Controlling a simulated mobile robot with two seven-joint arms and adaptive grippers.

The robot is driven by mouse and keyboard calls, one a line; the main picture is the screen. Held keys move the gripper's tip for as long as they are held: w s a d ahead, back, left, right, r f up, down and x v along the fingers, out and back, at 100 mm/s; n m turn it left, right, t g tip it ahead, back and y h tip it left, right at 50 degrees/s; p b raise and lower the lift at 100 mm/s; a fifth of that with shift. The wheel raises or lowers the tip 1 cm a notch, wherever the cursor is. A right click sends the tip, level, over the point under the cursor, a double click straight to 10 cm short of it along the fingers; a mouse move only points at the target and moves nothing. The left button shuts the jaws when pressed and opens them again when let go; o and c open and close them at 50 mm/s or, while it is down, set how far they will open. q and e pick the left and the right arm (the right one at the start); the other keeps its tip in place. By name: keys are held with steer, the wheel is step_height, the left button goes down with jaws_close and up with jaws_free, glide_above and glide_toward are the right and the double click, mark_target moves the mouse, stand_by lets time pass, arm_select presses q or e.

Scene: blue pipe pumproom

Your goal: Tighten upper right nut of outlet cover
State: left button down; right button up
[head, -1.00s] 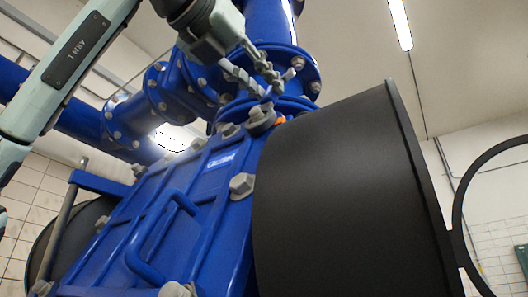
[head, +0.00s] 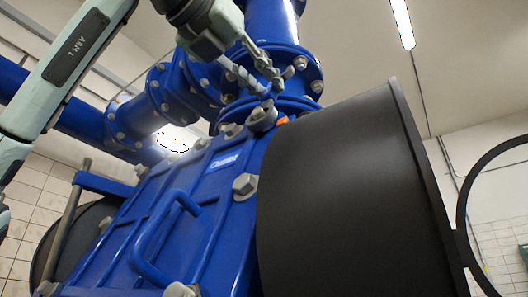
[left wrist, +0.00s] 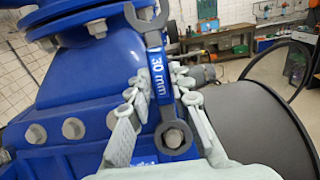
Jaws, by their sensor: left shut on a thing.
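The blue outlet cover (head: 205,205) with its handle fills the lower middle of the head view. The upper right nut sits at its top corner; in the left wrist view this nut (left wrist: 173,138) shows inside the ring end of a blue wrench (left wrist: 156,75) marked 30 mm. The wrench's grey ring (head: 263,118) also shows at that corner in the head view. I cannot tell how deeply the ring is seated. My left gripper (head: 266,86) is shut on the wrench, fingers on either side of it. My right gripper is out of view.
A large black cylinder (head: 345,190) stands close to the right of the cover. A flanged blue pipe (head: 270,60) rises behind the gripper. Other cover nuts (head: 244,184) protrude nearby. A workbench (left wrist: 220,42) is far back.

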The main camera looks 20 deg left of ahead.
arm_select(q)
steer(key=shift+s+r, duration=0.1)
steer(key=shift+s, duration=0.05)
steer(key=shift+s+a+r, duration=0.2)
steer(key=shift+s, duration=0.3)
steer(key=shift+s+a+r, duration=0.2)
steer(key=shift+s+r, duration=0.05)
steer(key=shift+s, duration=0.3)
steer(key=shift+s+a+r, duration=0.2)
steer(key=shift+s, duration=0.3)
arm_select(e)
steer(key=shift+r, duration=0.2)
